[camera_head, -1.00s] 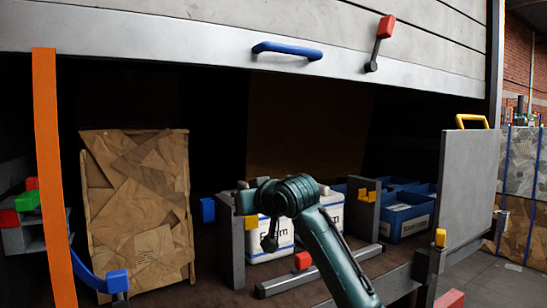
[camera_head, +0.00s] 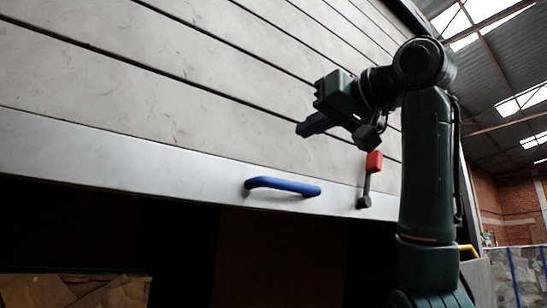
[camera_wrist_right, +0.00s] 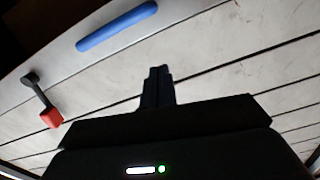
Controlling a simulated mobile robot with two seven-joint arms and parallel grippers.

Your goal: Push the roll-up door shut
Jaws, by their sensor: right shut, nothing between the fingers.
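The grey slatted roll-up door (camera_head: 200,75) fills the upper left of the head view, its pale bottom rail above a dark opening. A blue handle (camera_head: 283,186) is fixed on the rail, with a red-tipped latch lever (camera_head: 370,180) to its right. My right gripper (camera_head: 303,130) is raised in front of the slats, above the handle and the lever, pointing left. It is shut and empty. In the right wrist view its fingers (camera_wrist_right: 158,86) are together, with the handle (camera_wrist_right: 117,26) and the lever (camera_wrist_right: 42,102) beyond them. I cannot tell if it touches the door. My left gripper is out of view.
Below the rail the opening is dark, with the top of a brown cardboard-like stack (camera_head: 75,290) at the lower left. A yellow handle (camera_head: 468,250) and blue-strapped bales (camera_head: 518,275) show at the right behind my arm.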

